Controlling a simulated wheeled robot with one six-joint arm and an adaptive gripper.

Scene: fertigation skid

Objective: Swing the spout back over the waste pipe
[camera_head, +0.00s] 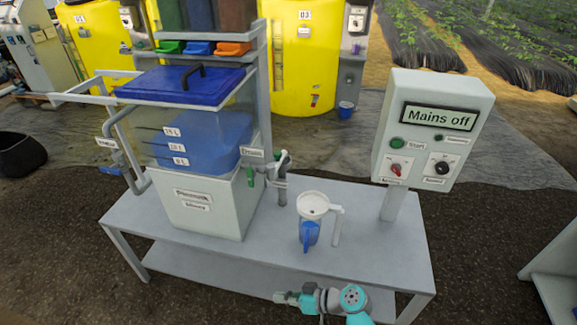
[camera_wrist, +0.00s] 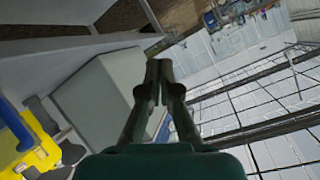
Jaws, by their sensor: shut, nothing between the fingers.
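A small grey bent spout (camera_head: 284,159) shows right of the tank's "Drain" label, beside a valve with a green handle (camera_head: 250,177). A short upright grey pipe (camera_head: 281,192), which looks like the waste pipe, stands just below it. The parts are too small to tell whether the spout is exactly over the pipe's opening. My gripper (camera_head: 280,297) is low at the front of the bench, well apart from the spout. In the wrist view its fingers (camera_wrist: 158,72) are together and empty. The spout is not recognisable in the wrist view.
A blue jug with a white top (camera_head: 310,222) stands right of the pipe on the grey bench (camera_head: 365,250). A control box (camera_head: 432,130) reading "Mains off" rises at the right. The blue-lidded tank (camera_head: 200,207) fills the left. The bench's front right is clear.

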